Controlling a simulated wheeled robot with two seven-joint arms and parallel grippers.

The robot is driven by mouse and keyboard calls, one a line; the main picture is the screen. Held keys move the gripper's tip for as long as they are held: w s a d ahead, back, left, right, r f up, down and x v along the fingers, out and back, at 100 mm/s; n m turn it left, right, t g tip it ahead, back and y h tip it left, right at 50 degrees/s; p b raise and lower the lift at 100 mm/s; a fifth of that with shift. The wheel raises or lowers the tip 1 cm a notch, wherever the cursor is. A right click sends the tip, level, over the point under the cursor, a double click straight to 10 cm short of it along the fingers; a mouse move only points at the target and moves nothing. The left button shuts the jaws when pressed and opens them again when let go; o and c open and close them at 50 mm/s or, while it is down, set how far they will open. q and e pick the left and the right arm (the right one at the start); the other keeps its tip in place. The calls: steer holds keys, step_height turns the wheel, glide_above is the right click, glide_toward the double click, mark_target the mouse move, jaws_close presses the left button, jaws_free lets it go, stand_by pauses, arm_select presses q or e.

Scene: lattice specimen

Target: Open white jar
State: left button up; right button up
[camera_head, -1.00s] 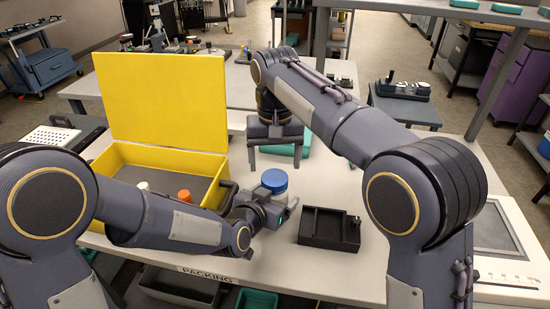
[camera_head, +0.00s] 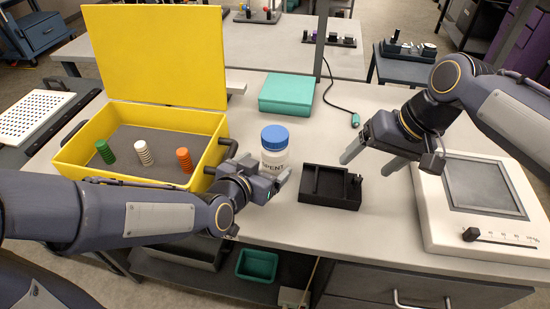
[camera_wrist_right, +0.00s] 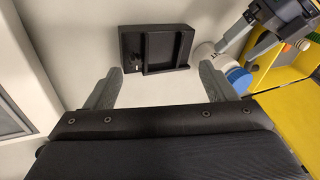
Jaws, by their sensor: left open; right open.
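The white jar (camera_head: 274,158) stands upright on the white table, with a blue lid (camera_head: 275,137) on top and dark lettering on its side. My left gripper (camera_head: 279,182) is open at the jar's lower front; I cannot tell whether its fingers touch the jar. My right gripper (camera_head: 369,158) is open and empty, above the table to the right of the black tray. In the right wrist view its two fingers (camera_wrist_right: 158,88) are spread, and the blue lid (camera_wrist_right: 238,77) shows at the right, partly hidden behind my left gripper (camera_wrist_right: 235,48).
A black tray (camera_head: 312,199) lies right of the jar. An open yellow case (camera_head: 80,159) holding green, white and orange ribbed pieces stands at left. A teal box (camera_head: 287,94) lies behind. A white device with a grey screen (camera_head: 485,187) stands at right.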

mark_target(268, 163)
arm_select(q)
steer(key=shift+s+d+f+b, duration=0.1)
steer(key=shift+s+b, duration=0.05)
steer(key=shift+b, duration=0.6)
steer(key=shift+f, duration=0.1)
steer(key=x, duration=0.2)
steer(key=b+x, duration=0.1)
steer(key=x, duration=0.1)
steer(key=b+x, duration=0.1)
steer(key=x, duration=0.1)
steer(key=shift+w+a+f, duration=0.25)
steer(key=shift+w+f, duration=0.05)
steer(key=shift+w, duration=0.15)
steer(key=shift+w+d+f, duration=0.1)
steer(key=shift+w+d, duration=0.15)
steer(key=shift+w, duration=0.1)
arm_select(e)
steer(key=s+d+f+m+t, duration=0.1)
steer(key=s+d+f+t, duration=0.1)
steer(key=s+f, duration=1)
steer(key=s+t, duration=0.1)
steer(key=s, duration=0.2)
steer(key=shift+d+f+t, duration=0.25)
steer(key=shift+f+t, duration=0.05)
steer(key=shift+s, duration=0.1)
arm_select(q)
steer(key=c, duration=1.2)
